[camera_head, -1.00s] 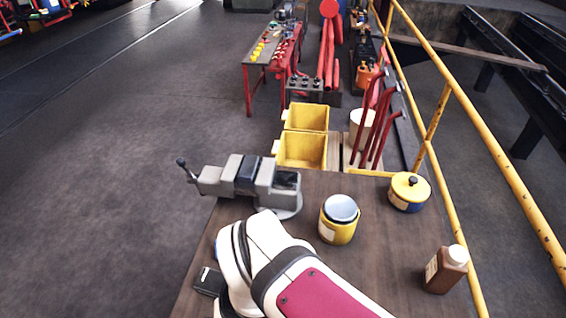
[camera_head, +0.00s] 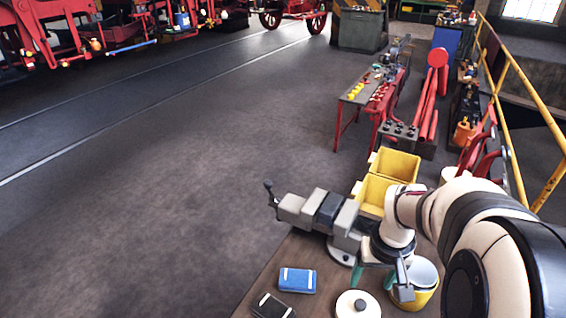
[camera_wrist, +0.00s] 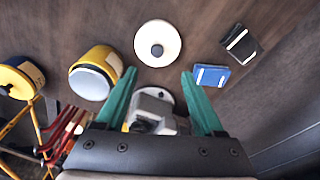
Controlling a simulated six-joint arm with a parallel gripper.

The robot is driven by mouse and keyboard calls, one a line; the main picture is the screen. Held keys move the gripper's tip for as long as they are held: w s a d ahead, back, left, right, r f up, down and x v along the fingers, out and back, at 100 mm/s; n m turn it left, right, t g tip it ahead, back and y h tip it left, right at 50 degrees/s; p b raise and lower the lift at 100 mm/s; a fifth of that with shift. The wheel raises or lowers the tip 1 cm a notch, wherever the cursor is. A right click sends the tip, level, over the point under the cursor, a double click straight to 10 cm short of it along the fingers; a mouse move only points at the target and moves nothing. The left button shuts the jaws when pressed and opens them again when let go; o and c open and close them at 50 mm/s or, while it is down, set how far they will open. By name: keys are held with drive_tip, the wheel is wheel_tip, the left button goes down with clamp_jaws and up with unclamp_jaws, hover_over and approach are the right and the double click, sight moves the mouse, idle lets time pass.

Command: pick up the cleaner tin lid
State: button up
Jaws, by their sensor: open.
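A round white lid with a dark centre knob (camera_head: 358,304) lies flat on the bench near the bottom edge of the head view. It shows whole in the wrist view (camera_wrist: 145,35), just past my fingertips. My gripper (camera_head: 375,277) is open, with its teal fingers apart and nothing between them. In the wrist view my gripper (camera_wrist: 158,73) has the lid ahead of its tips, apart from them. An open yellow tin (camera_head: 424,298) stands right of the lid, partly hidden by my arm. It also shows in the wrist view (camera_wrist: 105,58).
A grey vise (camera_head: 318,208) stands behind the lid at the bench's far end. A blue box (camera_head: 297,280) and a black box (camera_head: 270,306) lie left of the lid. A yellow lidded tin (camera_wrist: 20,80) stands farther off. Bare bench surrounds the lid.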

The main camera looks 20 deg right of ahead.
sight(361, 304)
drive_tip(key=f, duration=0.4)
drive_tip(key=w+d+f, duration=0.1)
drive_tip(key=f, duration=0.8)
drive_tip(key=shift+w+d, duration=0.2)
drive_tip(key=shift+w, duration=0.2)
clamp_jaws()
